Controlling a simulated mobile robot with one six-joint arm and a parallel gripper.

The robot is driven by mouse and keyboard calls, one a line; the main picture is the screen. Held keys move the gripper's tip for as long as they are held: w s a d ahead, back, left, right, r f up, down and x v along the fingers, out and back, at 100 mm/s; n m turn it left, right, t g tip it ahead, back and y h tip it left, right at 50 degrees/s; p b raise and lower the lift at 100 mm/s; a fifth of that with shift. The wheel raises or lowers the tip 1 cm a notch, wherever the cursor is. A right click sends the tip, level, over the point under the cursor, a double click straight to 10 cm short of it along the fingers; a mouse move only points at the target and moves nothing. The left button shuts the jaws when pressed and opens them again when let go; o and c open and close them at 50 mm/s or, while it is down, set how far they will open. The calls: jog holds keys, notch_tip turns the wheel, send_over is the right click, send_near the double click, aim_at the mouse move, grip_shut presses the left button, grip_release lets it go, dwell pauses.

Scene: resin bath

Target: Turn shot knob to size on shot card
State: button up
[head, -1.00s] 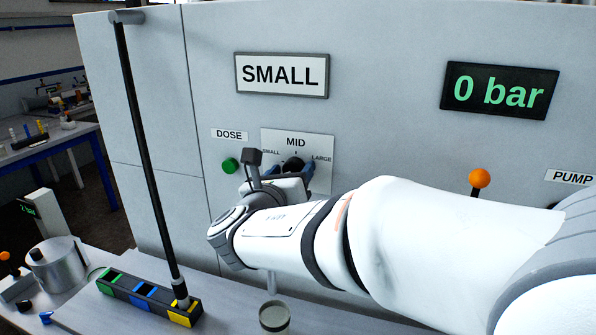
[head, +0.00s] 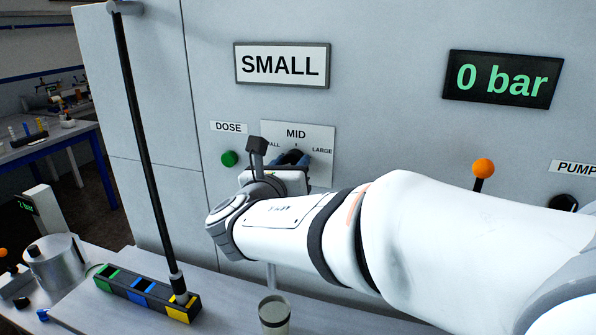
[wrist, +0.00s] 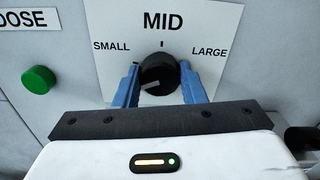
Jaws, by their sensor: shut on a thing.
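The shot card (head: 284,65) on the machine front reads SMALL. Below it, the black shot knob (wrist: 158,75) sits on a white plate (wrist: 205,25) marked SMALL at left, MID at top and LARGE at right. A pale mark shows on the knob's lower left face; I cannot tell for sure which label the knob points to. My gripper (wrist: 160,82) is shut on the knob, one blue finger against each side. In the head view my gripper (head: 291,158) partly hides the knob and plate.
The green DOSE button (head: 229,158) is close left of the plate. An orange-tipped pump lever (head: 482,169) and the 0 bar display (head: 502,79) are at right. A cup (head: 274,314) and a tray with coloured slots (head: 119,286) stand below.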

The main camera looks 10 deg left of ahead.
jog(key=shift+m+b, duration=3.3)
jog(key=shift+b, duration=1.2)
jog(key=o, duration=1)
jog(key=s+b, duration=0.1)
jog(key=s, duration=0.7)
jog(key=shift+a, duration=0.3)
